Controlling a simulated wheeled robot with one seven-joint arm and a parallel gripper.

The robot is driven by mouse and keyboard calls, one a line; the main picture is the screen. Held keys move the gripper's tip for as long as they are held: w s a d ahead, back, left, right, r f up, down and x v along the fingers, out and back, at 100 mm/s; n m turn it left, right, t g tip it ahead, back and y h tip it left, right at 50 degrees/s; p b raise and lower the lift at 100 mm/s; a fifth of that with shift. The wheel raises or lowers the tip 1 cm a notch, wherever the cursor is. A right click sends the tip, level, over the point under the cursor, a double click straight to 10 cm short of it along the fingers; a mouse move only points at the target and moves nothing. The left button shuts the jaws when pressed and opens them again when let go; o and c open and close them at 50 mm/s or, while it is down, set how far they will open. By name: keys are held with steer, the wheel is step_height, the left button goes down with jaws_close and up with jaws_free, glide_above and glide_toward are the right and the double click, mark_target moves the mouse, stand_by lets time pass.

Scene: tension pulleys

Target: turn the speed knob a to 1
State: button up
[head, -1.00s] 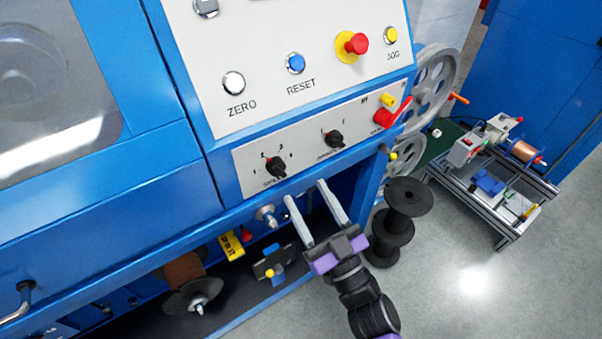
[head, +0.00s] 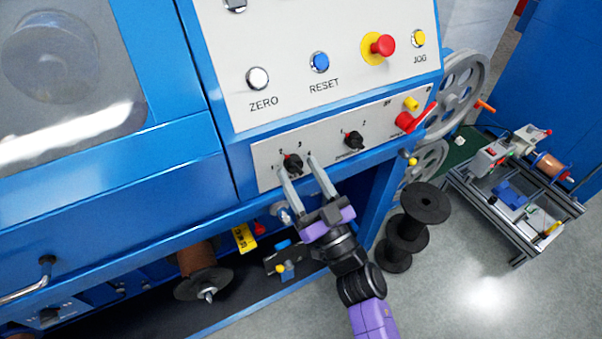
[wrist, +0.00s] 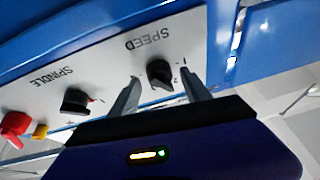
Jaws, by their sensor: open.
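The speed knob (head: 293,163) is a small black knob on the lower grey panel, with a printed scale around it. In the wrist view the knob (wrist: 159,73) sits beside the upside-down word SPEED; I cannot tell for sure which number it points to. My gripper (head: 296,165) is open, its two long grey fingers reaching to either side of this knob. In the wrist view my gripper's fingers (wrist: 161,82) flank the knob with gaps showing. I cannot tell whether either finger touches it.
A second black knob, the spindle knob (head: 353,140), is to the right, with a red handle (head: 407,122) beyond it. Push buttons, such as the blue reset button (head: 319,62), are above. Black spools (head: 426,205) stand on the floor at right.

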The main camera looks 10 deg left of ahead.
steer(key=shift+c, duration=0.3)
jaws_close()
steer(key=shift+r+n+g+y+p, duration=0.1)
steer(key=shift+n+g+y+p, duration=0.2)
steer(key=shift+n+p, duration=0.15)
steer(key=n+g+y+p, duration=0.1)
steer(key=n, duration=0.2)
steer(key=shift+w+r+p, duration=0.1)
steer(key=shift+r+p, duration=0.05)
steer(key=shift+p, duration=0.2)
steer(key=n+g+p, duration=0.1)
steer(key=n, duration=0.1)
steer(key=n+g+y+p, duration=0.1)
steer(key=n, duration=0.2)
steer(key=shift+d+p, duration=0.15)
steer(key=shift+p, duration=0.2)
steer(key=n+g+p, duration=0.2)
steer(key=n, duration=0.2)
steer(key=shift+r+y, duration=0.1)
steer(key=shift+y, duration=0.2)
steer(key=shift+n+g+p, duration=0.6)
steer(key=shift+n+p, duration=0.2)
steer(key=shift+n, duration=0.65)
